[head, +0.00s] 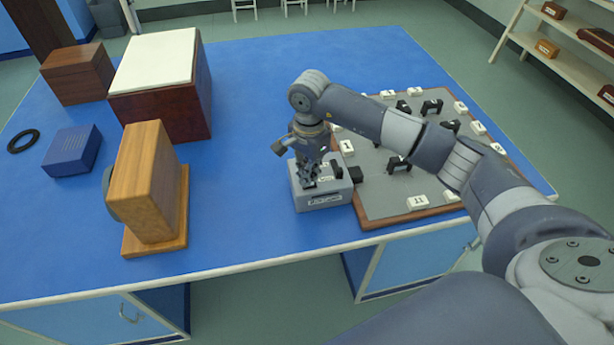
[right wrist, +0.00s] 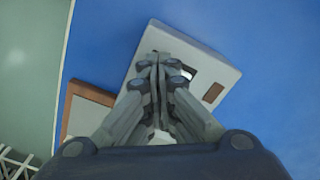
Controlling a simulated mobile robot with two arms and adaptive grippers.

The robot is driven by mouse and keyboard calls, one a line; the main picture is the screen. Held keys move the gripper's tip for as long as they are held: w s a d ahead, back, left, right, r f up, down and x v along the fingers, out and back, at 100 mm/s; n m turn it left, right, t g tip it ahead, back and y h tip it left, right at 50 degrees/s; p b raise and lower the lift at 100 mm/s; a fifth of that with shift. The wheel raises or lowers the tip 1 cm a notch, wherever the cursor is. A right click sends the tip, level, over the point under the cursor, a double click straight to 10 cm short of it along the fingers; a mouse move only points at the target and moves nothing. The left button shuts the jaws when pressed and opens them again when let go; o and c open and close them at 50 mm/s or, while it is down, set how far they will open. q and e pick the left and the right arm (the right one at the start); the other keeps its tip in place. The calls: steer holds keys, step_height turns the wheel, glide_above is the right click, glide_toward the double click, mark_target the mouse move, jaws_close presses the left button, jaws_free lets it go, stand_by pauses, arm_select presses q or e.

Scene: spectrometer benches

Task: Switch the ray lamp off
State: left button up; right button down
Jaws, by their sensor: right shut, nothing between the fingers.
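The ray lamp (head: 339,191) looks to be the small grey box on the blue bench, with a black snout on its right side facing the grey board. My right gripper (head: 310,183) points down over the box's top, its fingers shut and empty. In the right wrist view the closed fingertips (right wrist: 160,62) lie over the grey box (right wrist: 207,62), where a white patch and a brown patch show beside them. I cannot tell whether they touch it. The fingers hide part of the top, so the switch and its position are not clear. My left gripper is out of view.
A grey board (head: 382,208) with numbered white blocks and black holders adjoins the lamp. A wooden instrument (head: 150,185) stands left, with a blue box (head: 72,151), a black ring (head: 23,141) and larger wooden boxes behind. Blue bench between instrument and lamp is clear.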

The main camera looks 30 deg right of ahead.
steer(key=shift+s+f, duration=0.1)
steer(key=shift+f, duration=0.1)
steer(key=shift+d+r+p, duration=0.1)
steer(key=shift+r+p, duration=0.35)
steer(key=shift+r, duration=0.4)
steer(key=shift+r+p, duration=1.25)
steer(key=shift+r, duration=1.45)
